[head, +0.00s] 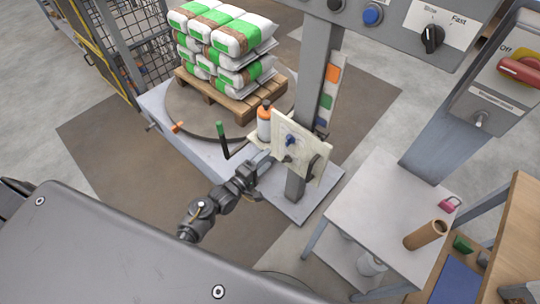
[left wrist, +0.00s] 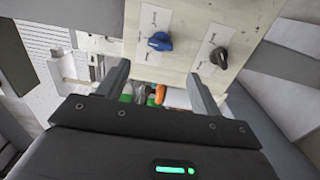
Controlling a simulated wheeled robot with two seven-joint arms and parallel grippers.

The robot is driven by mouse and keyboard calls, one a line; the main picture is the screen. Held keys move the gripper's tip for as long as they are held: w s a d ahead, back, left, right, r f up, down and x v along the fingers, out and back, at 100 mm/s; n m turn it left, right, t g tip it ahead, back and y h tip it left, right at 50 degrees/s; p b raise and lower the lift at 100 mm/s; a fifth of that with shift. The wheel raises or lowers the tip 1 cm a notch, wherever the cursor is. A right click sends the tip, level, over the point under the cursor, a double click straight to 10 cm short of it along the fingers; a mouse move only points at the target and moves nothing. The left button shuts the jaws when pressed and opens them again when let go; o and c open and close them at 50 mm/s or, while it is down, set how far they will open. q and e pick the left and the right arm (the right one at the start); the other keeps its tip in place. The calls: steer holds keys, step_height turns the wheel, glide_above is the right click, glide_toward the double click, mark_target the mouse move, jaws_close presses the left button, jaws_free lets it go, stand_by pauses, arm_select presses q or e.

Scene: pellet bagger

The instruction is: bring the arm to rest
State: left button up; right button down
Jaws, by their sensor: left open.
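My left arm reaches across the middle of the head view. Its gripper (head: 264,172) is close to a pale panel (head: 302,148) on a grey post. In the left wrist view the left gripper (left wrist: 160,82) is open, with its two fingers apart and nothing held between them. The panel (left wrist: 190,25) stands just beyond the fingertips and carries a blue knob (left wrist: 160,41) and a dark knob (left wrist: 219,57). I cannot tell whether a fingertip touches the panel. My right gripper is not in view.
A pallet (head: 230,98) of white and green bags (head: 235,40) stands on a round turntable (head: 192,117). A grey table (head: 375,215) with a brown roll (head: 425,235) and pink padlock (head: 449,204) is at right. Open floor (head: 100,150) lies left.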

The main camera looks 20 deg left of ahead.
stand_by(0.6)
arm_select(q)
steer(key=s+a+f+m+g+y+p, duration=0.1)
steer(key=s+f+m+g+y, duration=0.15)
steer(key=s+f+m, duration=0.4)
steer(key=s+a+f+m+g+y+p, duration=0.1)
steer(key=s+a+f+g, duration=0.15)
steer(key=f, duration=0.65)
steer(key=s+a+f+m+g+y, duration=0.1)
steer(key=s+f+m+g, duration=0.3)
steer(key=f, duration=0.3)
steer(key=s+a+f+m+g+p, duration=0.1)
steer(key=s+f+g+p, duration=0.1)
steer(key=s, duration=0.9)
steer(key=s+a+f+m+g+y+p, duration=0.1)
steer(key=s+a+f+m+g, duration=0.1)
steer(key=s, duration=0.8)
steer(key=s+a+f+m+g+y+p, duration=0.1)
steer(key=s+f+g+p, duration=0.1)
steer(key=s, duration=0.9)
steer(key=shift+s+a+f+m+g+p, duration=0.25)
steer(key=shift+s+f+m+g+p, duration=0.1)
steer(key=shift+f, duration=0.4)
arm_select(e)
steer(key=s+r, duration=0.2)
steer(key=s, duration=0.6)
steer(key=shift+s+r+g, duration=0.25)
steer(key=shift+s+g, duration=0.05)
arm_select(q)
steer(key=shift+y, duration=0.25)
